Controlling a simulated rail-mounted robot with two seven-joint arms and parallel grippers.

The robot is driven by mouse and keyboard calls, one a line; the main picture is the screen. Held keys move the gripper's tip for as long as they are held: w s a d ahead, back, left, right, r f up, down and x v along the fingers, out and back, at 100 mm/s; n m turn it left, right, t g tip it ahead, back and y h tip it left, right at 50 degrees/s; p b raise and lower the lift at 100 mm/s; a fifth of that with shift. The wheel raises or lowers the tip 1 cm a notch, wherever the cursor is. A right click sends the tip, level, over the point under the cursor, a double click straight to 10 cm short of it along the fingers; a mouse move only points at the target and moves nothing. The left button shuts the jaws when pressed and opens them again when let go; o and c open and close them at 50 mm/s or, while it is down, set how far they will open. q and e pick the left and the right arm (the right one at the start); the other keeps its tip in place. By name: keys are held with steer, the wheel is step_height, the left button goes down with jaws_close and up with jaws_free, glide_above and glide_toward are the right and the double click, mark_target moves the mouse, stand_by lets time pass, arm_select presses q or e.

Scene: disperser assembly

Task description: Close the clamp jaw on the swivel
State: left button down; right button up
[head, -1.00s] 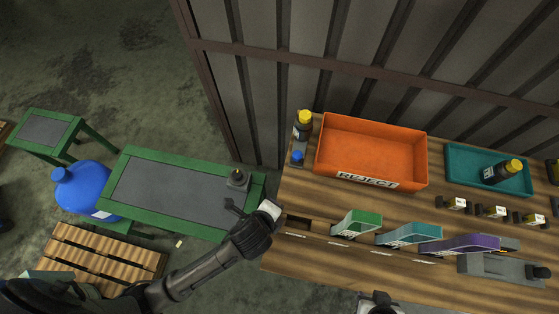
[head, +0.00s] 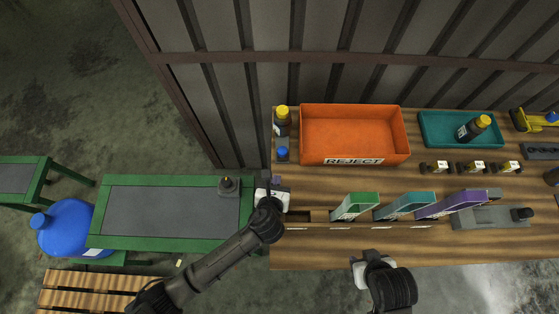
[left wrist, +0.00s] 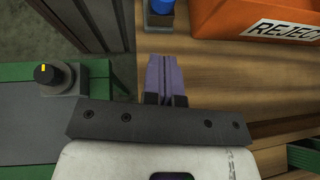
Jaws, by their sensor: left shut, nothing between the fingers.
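I cannot pick out for sure a clamp jaw or a swivel. A grey fixture with a black knob (head: 478,219) lies on the right part of the wooden bench. My left gripper (head: 275,181) is over the bench's left edge, beside the green table. Its purple fingers (left wrist: 165,78) are shut together with nothing between them, in the left wrist view. They point toward the small blue-capped item (head: 282,154), apart from it. My right gripper (head: 360,272) is at the bench's front edge; its fingers cannot be made out.
An orange REJECT bin (head: 354,135) and a teal tray (head: 433,128) with a yellow-capped bottle (head: 474,127) stand at the back. A knobbed grey block (head: 229,188) sits on the green table (head: 130,242). A yellow tool (head: 522,120) lies far right.

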mark_target(281, 156)
arm_select(q)
steer(key=x, duration=0.5)
steer(key=shift+b, duration=0.35)
steer(key=w, duration=0.2)
steer(key=shift+w+d+r, duration=0.1)
steer(key=shift+w+d, duration=0.1)
steer(key=shift+w, duration=0.6)
arm_select(e)
steer(key=shift+f, duration=0.6)
